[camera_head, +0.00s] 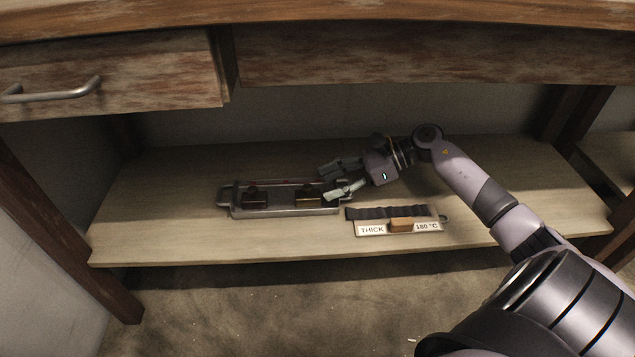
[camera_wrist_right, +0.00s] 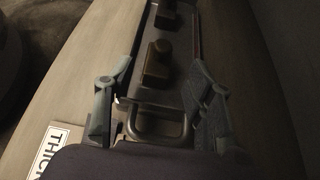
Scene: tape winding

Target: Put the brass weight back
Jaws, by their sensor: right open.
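A long metal tray (camera_head: 290,211) lies on the shelf. In it stand two knobbed weights: a dark reddish one (camera_head: 255,201) at the left and a brownish, brass-like one (camera_head: 308,200) nearer the right end. In the right wrist view the brass-like weight (camera_wrist_right: 156,66) stands just beyond the tray's end handle (camera_wrist_right: 157,128). My right gripper (camera_head: 331,181) is open at the tray's right end. Its fingers (camera_wrist_right: 160,82) are spread on either side of the tray's end, with nothing visibly gripped. My left gripper is not in view.
A dark strip (camera_head: 388,211) and a label reading THICK (camera_head: 371,230) and 180 °C, with an orange-brown block (camera_head: 401,225) on it, lie right of the tray. The worktop and drawer (camera_head: 110,80) overhang the shelf (camera_head: 160,245). Its left part is bare.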

